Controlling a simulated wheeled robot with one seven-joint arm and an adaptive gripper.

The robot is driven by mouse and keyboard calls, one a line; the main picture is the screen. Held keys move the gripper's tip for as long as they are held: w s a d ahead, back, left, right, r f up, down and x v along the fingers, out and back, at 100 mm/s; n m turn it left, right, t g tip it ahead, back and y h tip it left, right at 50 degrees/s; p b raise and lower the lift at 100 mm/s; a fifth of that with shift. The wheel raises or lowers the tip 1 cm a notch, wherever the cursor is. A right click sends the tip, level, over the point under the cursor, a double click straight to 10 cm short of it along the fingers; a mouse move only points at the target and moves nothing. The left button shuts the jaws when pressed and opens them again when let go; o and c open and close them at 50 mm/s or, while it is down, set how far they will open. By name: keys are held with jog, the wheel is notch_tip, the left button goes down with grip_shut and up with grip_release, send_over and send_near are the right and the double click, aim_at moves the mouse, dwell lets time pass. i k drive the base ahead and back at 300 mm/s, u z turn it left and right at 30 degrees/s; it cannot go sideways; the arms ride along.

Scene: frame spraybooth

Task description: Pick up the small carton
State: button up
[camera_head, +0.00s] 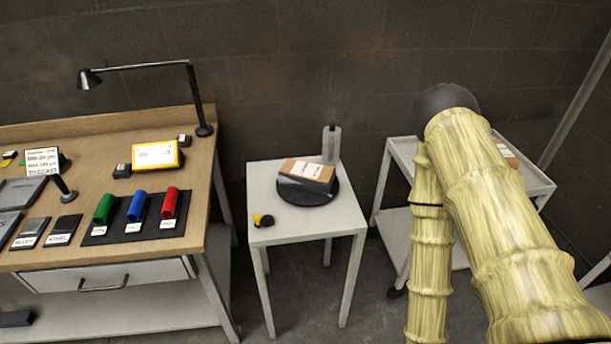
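A small brown carton (306,172) with a white label and grey sides lies on a black round disc (308,200) on the small white table (268,180) in the middle. Another brown box (506,150) with a white label sits on the grey cart (541,182) at the right, partly hidden behind my arm. I cannot tell from this view which box is smaller. My arm, in yellow ribbed sleeves, bends at a dark joint and runs out of the picture at the bottom right. My gripper is not in view.
A grey cylinder (331,145) stands close behind the carton; a yellow-black tape measure (263,220) lies at the table's front left. The wooden bench (150,255) at left holds a lamp (190,95), coloured cylinders (137,206) and a yellow box (155,155). The small table's front right is bare.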

aim_at(312, 177)
jog(key=z, duration=0.05)
jog(key=k, duration=0.5)
jog(key=z, duration=1.1)
jog(key=i, duration=1.1)
jog(key=u, duration=1.95)
